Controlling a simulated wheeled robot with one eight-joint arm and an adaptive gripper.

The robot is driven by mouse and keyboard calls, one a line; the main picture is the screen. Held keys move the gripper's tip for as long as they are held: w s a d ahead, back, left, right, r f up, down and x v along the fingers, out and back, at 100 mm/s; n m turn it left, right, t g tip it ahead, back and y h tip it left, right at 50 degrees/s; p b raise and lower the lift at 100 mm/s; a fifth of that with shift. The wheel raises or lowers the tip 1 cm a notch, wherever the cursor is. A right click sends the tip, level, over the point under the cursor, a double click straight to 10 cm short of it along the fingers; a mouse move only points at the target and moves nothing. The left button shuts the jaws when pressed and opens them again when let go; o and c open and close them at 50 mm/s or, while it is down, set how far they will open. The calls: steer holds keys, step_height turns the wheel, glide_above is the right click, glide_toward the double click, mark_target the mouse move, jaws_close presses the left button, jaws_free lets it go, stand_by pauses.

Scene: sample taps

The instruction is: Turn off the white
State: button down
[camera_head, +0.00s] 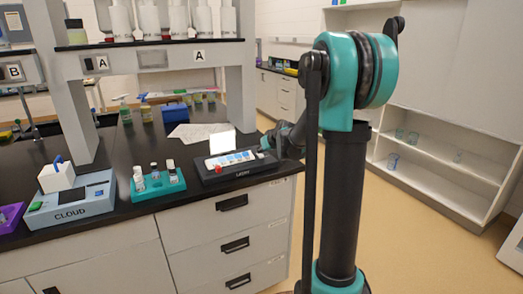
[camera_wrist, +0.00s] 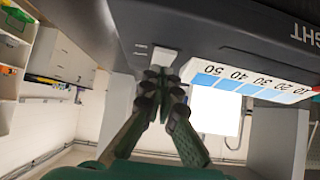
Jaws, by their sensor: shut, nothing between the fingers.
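A black device (camera_head: 225,175) sits near the front edge of the black bench, with a blue-and-white scale strip and a glowing white panel (camera_head: 223,141) behind it. In the wrist view its black top shows letters "GHT", the scale (camera_wrist: 250,82) numbered in tens and the bright panel (camera_wrist: 213,110). A small white switch or knob (camera_wrist: 164,57) is on the device beside the scale's 50 end. My gripper (camera_wrist: 160,76) is shut and empty, its fingertips right by this white part; I cannot tell whether they touch. In the head view my gripper (camera_head: 280,138) is at the device's right end, partly hidden by my arm.
A teal rack (camera_head: 158,187) with small bottles stands left of the device, then a box labelled CLOUD (camera_head: 72,205). A blue box (camera_head: 175,112) and papers (camera_head: 200,132) lie behind. A shelf with white bottles (camera_head: 150,20) stands over the bench.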

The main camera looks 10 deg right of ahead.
steer(key=shift+f, duration=0.1)
steer(key=shift+w+a+f, duration=0.1)
steer(key=shift+w+f, duration=0.05)
steer(key=shift+f, duration=0.05)
steer(key=shift+r, duration=0.1)
steer(key=shift+w+a+r, duration=0.2)
steer(key=shift+w, duration=0.5)
steer(key=shift+r, duration=0.15)
